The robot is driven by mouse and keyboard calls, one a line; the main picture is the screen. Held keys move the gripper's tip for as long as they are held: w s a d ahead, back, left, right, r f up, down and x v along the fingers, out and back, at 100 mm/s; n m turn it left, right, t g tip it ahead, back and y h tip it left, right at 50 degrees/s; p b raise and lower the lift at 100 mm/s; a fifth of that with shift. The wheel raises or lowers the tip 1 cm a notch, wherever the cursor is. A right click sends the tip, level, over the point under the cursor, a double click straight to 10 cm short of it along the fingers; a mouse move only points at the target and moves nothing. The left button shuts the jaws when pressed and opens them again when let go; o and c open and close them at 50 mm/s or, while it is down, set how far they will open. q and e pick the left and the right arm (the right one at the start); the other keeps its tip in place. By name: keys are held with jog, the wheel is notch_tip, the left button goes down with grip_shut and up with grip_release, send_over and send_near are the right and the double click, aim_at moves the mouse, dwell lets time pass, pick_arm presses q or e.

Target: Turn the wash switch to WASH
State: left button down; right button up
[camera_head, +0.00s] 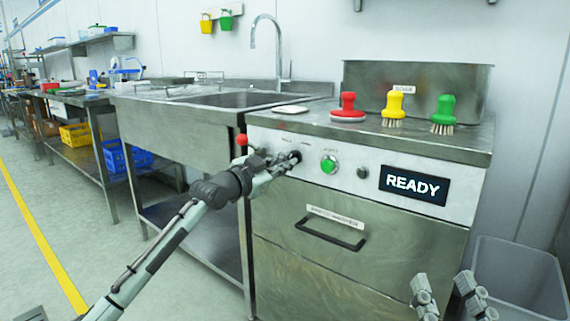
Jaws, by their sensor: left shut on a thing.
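The wash switch (296,156) is a small dark knob at the left of the machine's pale control panel (262,137). My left gripper (287,160) reaches it from the left and is shut on it. The fingers hide much of the switch, and I cannot read which way it points. The small labels above it are too blurred to read. The display (414,185) on the panel reads READY. My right gripper (447,287) is at the bottom right, in front of the machine, with its fingers apart and nothing between them.
A green button (329,164) and a dark round knob (362,173) sit right of the switch. Red (348,108), yellow (394,106) and green (444,114) brushes stand on top. A grey bin (520,272) is at right.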

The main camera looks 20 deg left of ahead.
pick_arm(q)
jog(key=shift+m, duration=0.5)
jog(key=c, duration=1.6)
grip_release()
jog(key=v, duration=1.2)
